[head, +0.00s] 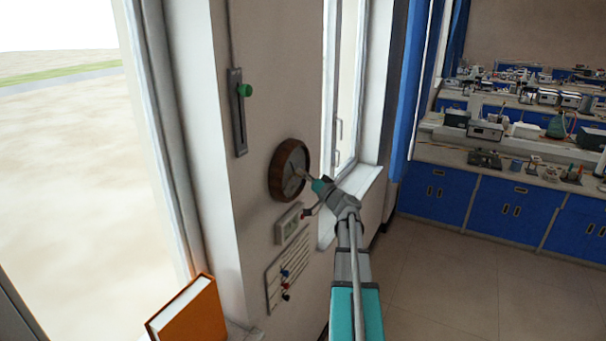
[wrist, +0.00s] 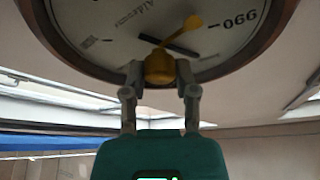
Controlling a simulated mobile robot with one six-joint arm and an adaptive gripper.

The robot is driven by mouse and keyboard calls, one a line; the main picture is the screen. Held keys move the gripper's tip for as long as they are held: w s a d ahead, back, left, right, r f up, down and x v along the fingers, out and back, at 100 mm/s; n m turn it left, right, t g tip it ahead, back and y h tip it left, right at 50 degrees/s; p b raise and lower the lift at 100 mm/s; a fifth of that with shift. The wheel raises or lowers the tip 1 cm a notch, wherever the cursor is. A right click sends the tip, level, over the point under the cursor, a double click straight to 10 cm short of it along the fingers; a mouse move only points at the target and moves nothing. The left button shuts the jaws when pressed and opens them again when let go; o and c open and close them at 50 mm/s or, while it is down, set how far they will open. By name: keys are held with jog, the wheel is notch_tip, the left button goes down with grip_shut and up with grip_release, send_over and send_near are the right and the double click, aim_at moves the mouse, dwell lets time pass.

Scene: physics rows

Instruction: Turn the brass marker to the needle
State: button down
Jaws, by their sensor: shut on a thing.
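A round dial (head: 290,170) with a brown rim hangs on the pale wall in the head view. Its face (wrist: 105,25) fills the top of the wrist view, with "990" printed at the right. A brass knob (wrist: 159,68) stands out from the face. The brass marker (wrist: 184,31) points from near the knob up and right. A thin dark needle (wrist: 152,41) lies across the face, at an angle to the marker and partly hidden behind it. My gripper (wrist: 160,74) is shut on the brass knob, one finger on each side. It also shows at the dial in the head view (head: 304,176).
A slider with a green knob (head: 244,90) is above the dial. A small display box (head: 289,223) and a panel with coloured knobs (head: 287,275) are below it. An orange book (head: 190,312) stands at lower left. A window is on each side. Floor at right is clear.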

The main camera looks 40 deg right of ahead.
jog(key=m+h+p, duration=0.1)
jog(key=m, duration=0.2)
jog(key=m+g+h+p, duration=0.1)
jog(key=m, duration=0.3)
jog(key=m+g+h+p, duration=0.1)
jog(key=m+p, duration=0.1)
jog(key=m, duration=0.2)
jog(key=shift+f+h, duration=0.1)
jog(key=shift+h, duration=0.3)
jog(key=shift+g, duration=0.3)
jog(key=shift+s, duration=0.1)
jog(key=shift+c, duration=2)
grip_release()
